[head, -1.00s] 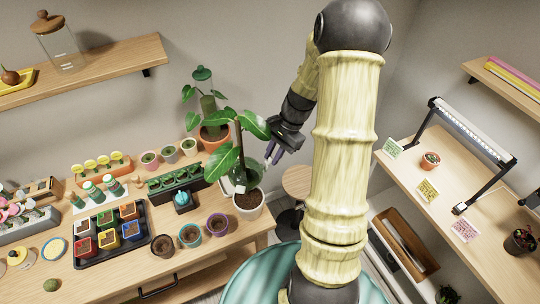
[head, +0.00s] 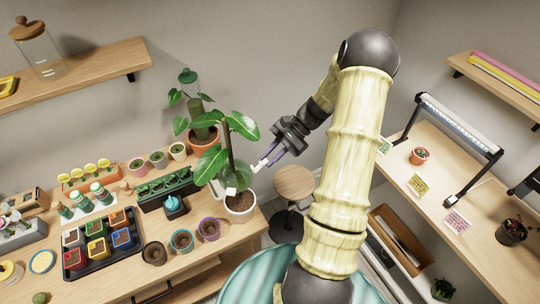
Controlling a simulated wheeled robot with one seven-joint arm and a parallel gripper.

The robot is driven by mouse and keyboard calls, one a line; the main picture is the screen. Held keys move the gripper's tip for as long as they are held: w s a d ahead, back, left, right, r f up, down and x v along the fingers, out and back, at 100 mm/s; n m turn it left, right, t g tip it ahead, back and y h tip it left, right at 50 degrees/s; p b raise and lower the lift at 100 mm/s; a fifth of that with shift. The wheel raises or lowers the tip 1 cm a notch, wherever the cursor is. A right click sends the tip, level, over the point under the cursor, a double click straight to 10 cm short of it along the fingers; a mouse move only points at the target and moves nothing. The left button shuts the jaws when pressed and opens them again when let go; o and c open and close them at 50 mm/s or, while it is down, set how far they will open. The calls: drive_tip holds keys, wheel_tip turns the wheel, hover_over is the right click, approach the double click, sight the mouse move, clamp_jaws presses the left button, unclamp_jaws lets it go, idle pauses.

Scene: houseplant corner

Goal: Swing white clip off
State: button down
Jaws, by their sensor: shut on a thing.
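The potted plant (head: 240,207) with broad green leaves stands in a white pot at the right end of the bench, tied to an upright dark support. My gripper (head: 264,160) is just right of its stem, with purple fingers pointing down and left. It is shut on a small white clip (head: 258,167) at the fingertips. The clip appears to the right of the stem; whether it touches the plant is too small to tell. Another small white piece (head: 231,190) sits low at the stem, just above the pot.
Small pots (head: 181,241) stand along the bench front, left of the plant. A black tray of colored pots (head: 97,245) and a seedling tray (head: 165,187) are farther left. A taller plant (head: 204,137) stands behind. A round wooden stool (head: 294,182) is right of the bench.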

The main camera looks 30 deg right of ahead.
drive_tip(key=c, duration=1.4)
unclamp_jaws()
drive_tip(key=shift+o, duration=0.2)
drive_tip(key=shift+d, duration=0.1)
drive_tip(key=b+v, duration=0.4)
drive_tip(key=v, duration=1.3)
drive_tip(key=shift+r, duration=0.15)
